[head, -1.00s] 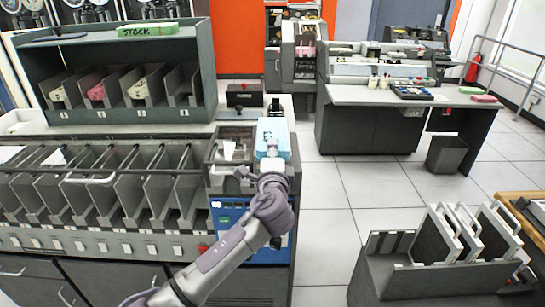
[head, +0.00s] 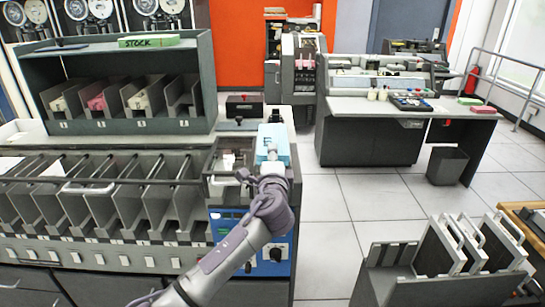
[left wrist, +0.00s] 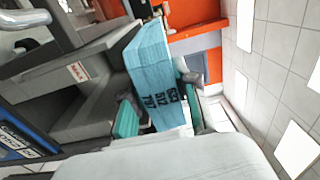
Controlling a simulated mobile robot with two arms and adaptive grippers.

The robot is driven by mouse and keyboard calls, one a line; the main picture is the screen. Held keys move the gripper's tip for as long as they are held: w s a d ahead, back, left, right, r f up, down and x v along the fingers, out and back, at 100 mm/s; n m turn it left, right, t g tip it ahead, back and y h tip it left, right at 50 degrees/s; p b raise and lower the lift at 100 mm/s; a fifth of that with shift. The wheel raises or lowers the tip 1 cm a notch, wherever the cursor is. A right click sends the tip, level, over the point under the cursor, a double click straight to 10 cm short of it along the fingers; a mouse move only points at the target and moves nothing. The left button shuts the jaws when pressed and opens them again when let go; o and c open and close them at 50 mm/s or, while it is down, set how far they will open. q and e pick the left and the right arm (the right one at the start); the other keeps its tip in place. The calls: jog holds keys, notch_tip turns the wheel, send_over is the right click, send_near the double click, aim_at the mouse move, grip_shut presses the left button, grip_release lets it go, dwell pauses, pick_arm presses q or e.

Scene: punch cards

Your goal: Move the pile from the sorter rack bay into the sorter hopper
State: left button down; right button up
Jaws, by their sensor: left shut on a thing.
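My left gripper (head: 270,172) is shut on a light-blue pile of cards (head: 274,143) with black marker writing. In the left wrist view the pile (left wrist: 158,75) stands between two teal finger pads of the gripper (left wrist: 160,106). In the head view the pile is just right of the sorter hopper (head: 211,162), a grey well at the sorter's right end. A small white piece shows inside the hopper. The sorter rack (head: 125,128) stands behind at the left, with cards in several bays and the rightmost bay (head: 184,92) looking empty. My right gripper is not in view.
A green STOCK block (head: 149,41) lies on the rack top. A grey card rack (head: 410,285) stands at the lower right. The tiled floor (head: 330,225) between is clear.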

pick_arm(q)
jog(key=shift+w+b, duration=0.45)
jog(key=shift+w, duration=0.1)
jog(key=shift+w+b, duration=0.35)
jog(key=shift+w, duration=0.45)
jog(key=shift+r, duration=0.1)
jog(key=shift+f+b, duration=0.85)
jog(key=shift+f, duration=0.3)
jog(key=shift+f+b, duration=0.5)
jog(key=shift+f, duration=0.05)
